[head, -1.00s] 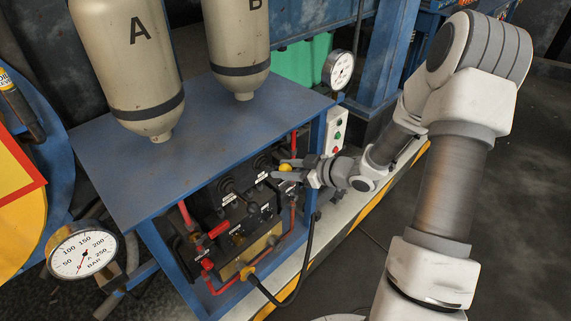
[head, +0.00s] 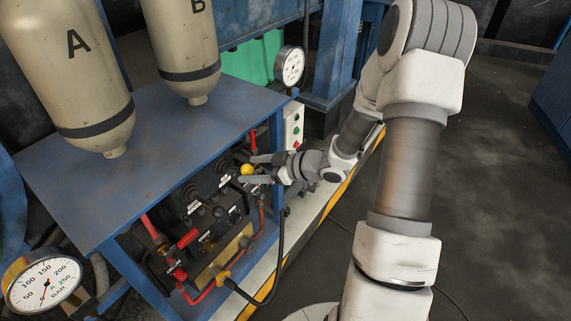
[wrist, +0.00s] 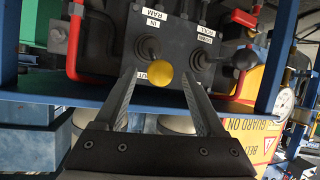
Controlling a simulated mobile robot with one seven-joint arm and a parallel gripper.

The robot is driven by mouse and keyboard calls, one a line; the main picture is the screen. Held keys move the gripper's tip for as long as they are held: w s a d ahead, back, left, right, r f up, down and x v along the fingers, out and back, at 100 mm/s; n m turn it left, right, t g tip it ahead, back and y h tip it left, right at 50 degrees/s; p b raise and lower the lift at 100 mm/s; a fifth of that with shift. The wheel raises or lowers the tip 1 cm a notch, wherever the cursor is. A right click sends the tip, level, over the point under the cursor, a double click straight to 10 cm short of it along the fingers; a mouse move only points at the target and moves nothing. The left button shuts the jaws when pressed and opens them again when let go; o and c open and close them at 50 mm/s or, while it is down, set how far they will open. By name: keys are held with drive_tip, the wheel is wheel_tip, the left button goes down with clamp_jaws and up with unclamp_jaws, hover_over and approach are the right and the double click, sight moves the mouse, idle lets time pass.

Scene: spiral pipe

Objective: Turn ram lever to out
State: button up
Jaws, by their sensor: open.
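The ram lever has a yellow ball knob (wrist: 160,73) and a dark rubber boot (wrist: 150,47) beneath it, close to the RAM and IN labels (wrist: 153,22) in the wrist view. A partly covered OUT label lies behind the knob on the other side. The yellow knob (head: 246,169) also shows in the head view, at the right end of the valve block. My gripper (wrist: 160,80) is open, with one finger on each side of the knob. I see small gaps beside the knob; contact cannot be told.
A second lever with a dark knob (wrist: 246,58) stands beside the right finger, near the ROLL label. The valve block sits under a blue bench top (head: 150,150). A blue frame bar (wrist: 60,108) crosses the wrist view. Red pipes (head: 205,292) and a black hose (head: 282,235) run nearby.

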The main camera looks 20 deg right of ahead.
drive_tip(key=p+v, duration=0.2)
drive_tip(key=v, duration=1.3)
drive_tip(key=shift+p, duration=0.35)
drive_tip(key=shift+w, duration=0.1)
